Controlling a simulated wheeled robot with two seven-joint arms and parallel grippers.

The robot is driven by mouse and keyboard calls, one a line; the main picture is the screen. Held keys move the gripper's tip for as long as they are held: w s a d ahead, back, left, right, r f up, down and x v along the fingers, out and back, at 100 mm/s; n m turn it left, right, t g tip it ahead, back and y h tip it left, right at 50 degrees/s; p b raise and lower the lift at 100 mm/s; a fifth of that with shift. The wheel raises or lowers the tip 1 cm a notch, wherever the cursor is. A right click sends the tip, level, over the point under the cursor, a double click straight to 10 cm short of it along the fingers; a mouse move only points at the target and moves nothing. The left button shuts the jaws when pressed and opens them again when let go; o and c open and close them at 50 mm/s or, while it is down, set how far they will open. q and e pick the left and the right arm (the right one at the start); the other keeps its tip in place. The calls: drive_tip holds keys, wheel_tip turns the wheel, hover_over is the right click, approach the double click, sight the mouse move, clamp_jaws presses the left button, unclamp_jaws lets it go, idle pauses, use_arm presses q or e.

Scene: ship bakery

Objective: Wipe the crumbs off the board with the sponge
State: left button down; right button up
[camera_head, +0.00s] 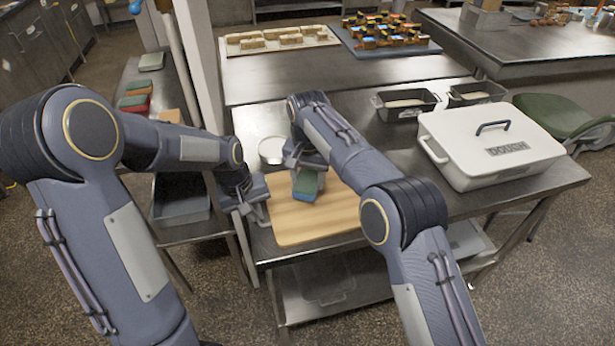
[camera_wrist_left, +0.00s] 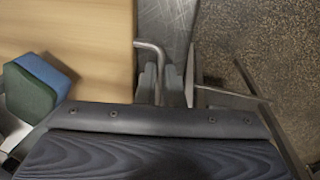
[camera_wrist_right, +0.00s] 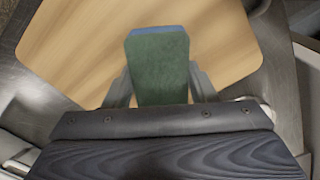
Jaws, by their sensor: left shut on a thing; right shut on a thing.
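The wooden board (camera_head: 310,225) lies on the metal table near its front edge; it also shows in the left wrist view (camera_wrist_left: 95,40) and right wrist view (camera_wrist_right: 65,45). My left gripper (camera_head: 256,203) is shut on the board's bent metal handle (camera_wrist_left: 152,48) at the board's side. My right gripper (camera_head: 302,165) is shut on the green and blue sponge (camera_wrist_right: 160,70), over the board's far left part. The sponge also shows in the left wrist view (camera_wrist_left: 30,92). Whether it touches the board is unclear. I cannot make out any crumbs.
A white dough box (camera_head: 485,145) stands to the right, with dark loaf tins (camera_head: 405,113) behind it. A round pale dish (camera_head: 270,150) sits beyond the board, close to my right gripper. A side shelf (camera_head: 150,85) with sponges or cloths stands at left.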

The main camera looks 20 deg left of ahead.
drive_tip(key=shift+f, duration=1)
drive_tip(key=shift+a, duration=0.1)
drive_tip(key=shift+s+a, duration=0.55)
drive_tip(key=shift+a, duration=0.3)
drive_tip(key=shift+s+a, duration=0.5)
drive_tip(key=shift+a, duration=0.3)
drive_tip(key=shift+f, duration=0.15)
drive_tip(key=shift+d, duration=0.15)
drive_tip(key=shift+w+d, duration=0.55)
drive_tip(key=shift+d, duration=0.35)
drive_tip(key=shift+w+d, duration=0.55)
drive_tip(key=shift+d, duration=0.3)
use_arm(q)
drive_tip(key=shift+a, duration=0.1)
